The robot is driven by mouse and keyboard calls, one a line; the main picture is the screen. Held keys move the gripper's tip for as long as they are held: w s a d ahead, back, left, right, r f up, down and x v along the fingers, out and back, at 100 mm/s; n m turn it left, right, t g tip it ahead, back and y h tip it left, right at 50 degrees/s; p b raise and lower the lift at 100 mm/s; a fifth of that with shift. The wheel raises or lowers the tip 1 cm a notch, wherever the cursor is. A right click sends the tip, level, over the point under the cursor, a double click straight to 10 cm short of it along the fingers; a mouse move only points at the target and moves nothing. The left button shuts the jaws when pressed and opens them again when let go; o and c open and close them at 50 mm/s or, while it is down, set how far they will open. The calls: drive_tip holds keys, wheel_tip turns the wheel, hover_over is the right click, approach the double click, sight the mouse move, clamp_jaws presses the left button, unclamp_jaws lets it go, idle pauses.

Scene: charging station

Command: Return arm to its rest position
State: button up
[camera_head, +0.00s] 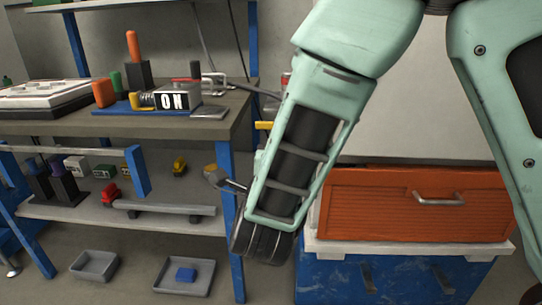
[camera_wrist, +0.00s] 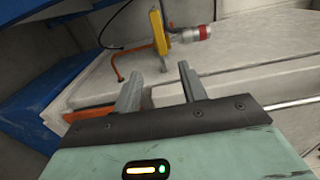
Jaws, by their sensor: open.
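My arm hangs across the middle of the head view, with its dark wrist end low beside the workbench; my gripper's fingers cannot be made out there. In the wrist view my gripper (camera_wrist: 160,84) is open, its two grey fingers apart with nothing between them. Beyond the fingers is a yellow bracket (camera_wrist: 158,34) with a red-and-white cylindrical part (camera_wrist: 192,34) beside it. They look apart from the fingers. The same yellow part (camera_head: 263,125) is mostly hidden behind my arm in the head view.
A workbench (camera_head: 225,125) at left carries a block marked "ON" (camera_head: 173,101) and tools; its lower shelf (camera_head: 80,212) holds small coloured items. Trays (camera_head: 95,266) lie on the floor. An orange drawer box (camera_head: 375,205) on a blue-and-white cabinet (camera_head: 335,285) stands right of my wrist.

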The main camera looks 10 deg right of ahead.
drive_tip(key=shift+a, duration=0.1)
drive_tip(key=s+a+f+n+g+y, duration=0.5)
drive_tip(key=s+a+n+g+y, duration=0.5)
drive_tip(key=n, duration=0.6)
drive_tip(key=s+d+f+n+g+h, duration=0.15)
drive_tip(key=s+d+n+g, duration=0.25)
drive_tip(key=s+d+n, duration=0.4)
drive_tip(key=s+d+n+g+h, duration=0.2)
drive_tip(key=s+d+n+g, duration=0.15)
drive_tip(key=s+n, duration=0.4)
wheel_tip(320, 180, up, 30)
drive_tip(key=s+m+p, duration=0.1)
drive_tip(key=m+p, duration=0.1)
drive_tip(key=p, duration=2.8)
drive_tip(key=shift+s, duration=0.3)
drive_tip(key=shift+a, duration=0.1)
